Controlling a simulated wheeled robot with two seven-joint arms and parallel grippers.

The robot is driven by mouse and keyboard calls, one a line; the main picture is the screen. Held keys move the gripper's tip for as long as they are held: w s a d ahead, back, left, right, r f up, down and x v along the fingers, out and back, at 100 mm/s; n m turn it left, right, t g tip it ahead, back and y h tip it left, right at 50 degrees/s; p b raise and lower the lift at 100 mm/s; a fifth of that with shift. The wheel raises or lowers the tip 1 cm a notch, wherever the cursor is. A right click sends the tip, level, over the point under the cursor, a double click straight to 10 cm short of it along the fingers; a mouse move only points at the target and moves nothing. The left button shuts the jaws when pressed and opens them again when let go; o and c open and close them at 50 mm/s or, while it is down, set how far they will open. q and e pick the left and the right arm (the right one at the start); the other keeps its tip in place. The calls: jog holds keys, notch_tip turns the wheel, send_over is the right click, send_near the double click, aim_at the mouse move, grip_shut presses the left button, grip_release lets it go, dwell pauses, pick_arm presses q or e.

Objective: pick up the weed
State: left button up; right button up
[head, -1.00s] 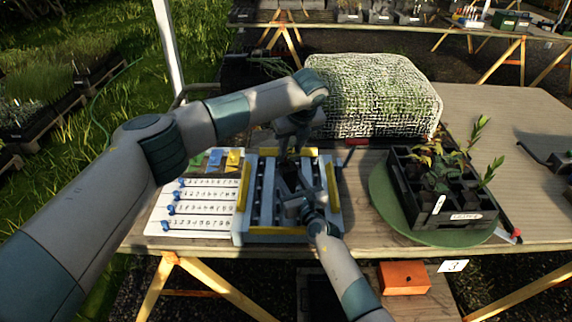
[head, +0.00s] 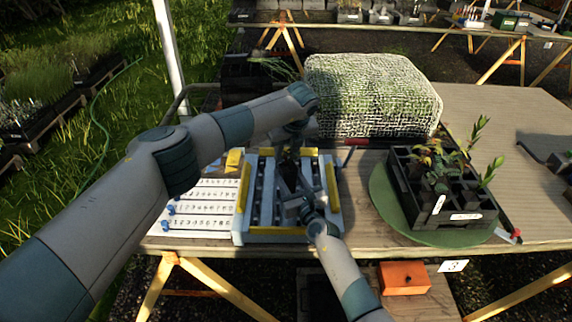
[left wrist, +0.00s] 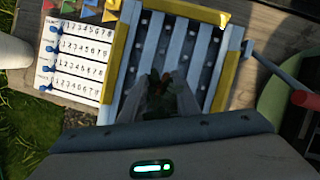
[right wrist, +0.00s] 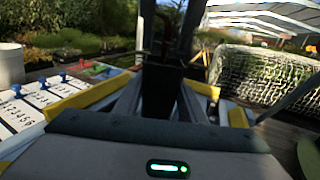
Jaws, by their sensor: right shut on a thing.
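My right gripper (head: 304,205) is shut on a small black pot (right wrist: 160,92), held upright over the grey slatted rack (head: 270,232). In the right wrist view a thin stem shows above the pot between dark fingers. My left gripper (head: 291,150) hangs just above this pot, pointing down. In the left wrist view, green and reddish leaves (left wrist: 172,84) lie between the left fingertips (left wrist: 170,95). Whether the fingers press on the plant is too dark to tell, and I cannot tell which growth is the weed.
A black cell tray (head: 450,215) with several seedlings stands on a round green turntable (head: 385,200) at the right. A mesh-covered block (head: 372,95) stands behind the rack. A numbered white board (head: 200,205) lies left of the rack. Bare tabletop (head: 510,130) lies at the far right.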

pick_arm(q)
jog(key=shift+c, duration=0.2)
grip_shut()
jog(key=shift+r, duration=0.15)
notch_tip(320, 180, up, 10)
jog(key=shift+f, duration=0.1)
dwell(0.4)
pick_arm(e)
jog(key=o, duration=1.3)
jog(key=shift+c, duration=0.2)
jog(key=shift+s, duration=0.15)
